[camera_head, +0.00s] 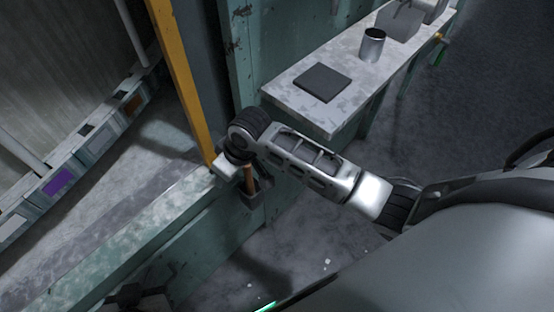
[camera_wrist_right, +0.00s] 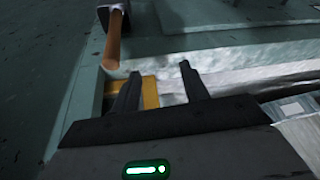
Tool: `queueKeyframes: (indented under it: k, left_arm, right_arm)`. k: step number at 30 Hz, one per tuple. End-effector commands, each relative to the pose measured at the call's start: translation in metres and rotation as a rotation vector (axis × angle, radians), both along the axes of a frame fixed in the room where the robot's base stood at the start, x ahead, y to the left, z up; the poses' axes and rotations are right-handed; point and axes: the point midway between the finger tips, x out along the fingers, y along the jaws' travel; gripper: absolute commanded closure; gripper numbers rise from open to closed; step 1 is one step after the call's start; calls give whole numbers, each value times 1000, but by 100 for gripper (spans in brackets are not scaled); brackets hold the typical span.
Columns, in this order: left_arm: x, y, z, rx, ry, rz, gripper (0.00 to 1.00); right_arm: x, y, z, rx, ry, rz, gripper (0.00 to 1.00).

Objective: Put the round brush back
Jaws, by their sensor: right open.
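The right wrist view shows a brown handle (camera_wrist_right: 112,45) standing upright at the upper left, with a pale and dark end cut off by the top edge. I cannot tell whether this is the round brush. My right gripper (camera_wrist_right: 161,70) is open, nothing between its fingers, with the handle outside them to the left.
A yellow post (camera_head: 181,75) rises from the ledge (camera_head: 110,250). A worn table (camera_head: 335,115) holds a dark flat pad (camera_head: 322,82), a metal cup (camera_head: 372,44) and a grey box (camera_head: 402,20). Boxes (camera_head: 58,182) line the left. The floor right of the table looks clear.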

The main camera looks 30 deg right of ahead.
Motion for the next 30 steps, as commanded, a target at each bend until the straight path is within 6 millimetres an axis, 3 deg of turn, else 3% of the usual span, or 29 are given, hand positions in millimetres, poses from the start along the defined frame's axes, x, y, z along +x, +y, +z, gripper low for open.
queueKeyframes:
  k: [1,4,12,15,19,30]
  left_arm:
    - [0,0,0,0,0,0,100]
    - [0,0,1,0,-1,0,100]
    - [-1,1,1,0,0,-1,100]
    - [-2,0,1,1,2,-1,100]
    - [-3,0,0,1,4,-2,100]
    - [-3,0,0,1,5,-2,100]
  right_arm:
    - [-16,12,3,81,-80,-17,55]
    - [-38,16,15,198,-247,-85,55]
    - [-118,-42,-12,211,-476,-284,55]
    - [-137,-56,-14,190,-520,-307,55]
    - [-147,-64,-14,178,-545,-314,55]
    - [-147,-64,-14,177,-546,-314,55]
